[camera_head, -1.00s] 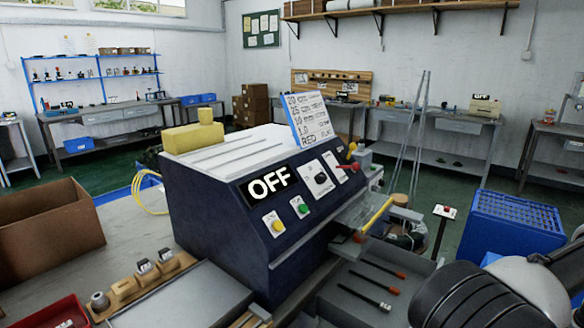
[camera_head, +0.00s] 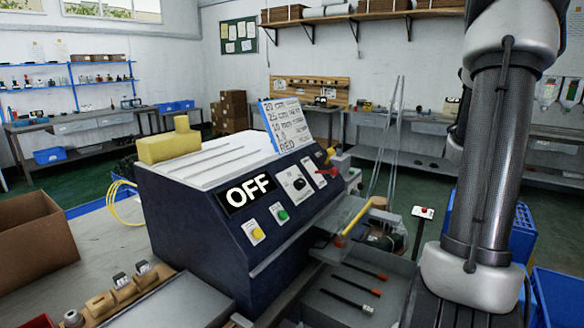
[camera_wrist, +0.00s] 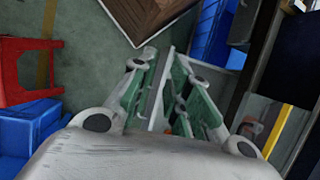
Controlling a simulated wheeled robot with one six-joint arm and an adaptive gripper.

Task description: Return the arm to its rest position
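My gripper (camera_wrist: 172,75) shows in the wrist view with its green and grey fingers pointing to the top of the picture. In the head view my arm stands nearly upright at the right, and my gripper is out of that picture.
The dark blue machine (camera_head: 215,235) with its OFF display (camera_head: 250,191) stands in the middle, beside a grey tray (camera_head: 325,308) of red-tipped tools. A cardboard box (camera_head: 35,240) is at the left. The wrist view shows a red stool (camera_wrist: 28,70) and blue bins (camera_wrist: 25,125).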

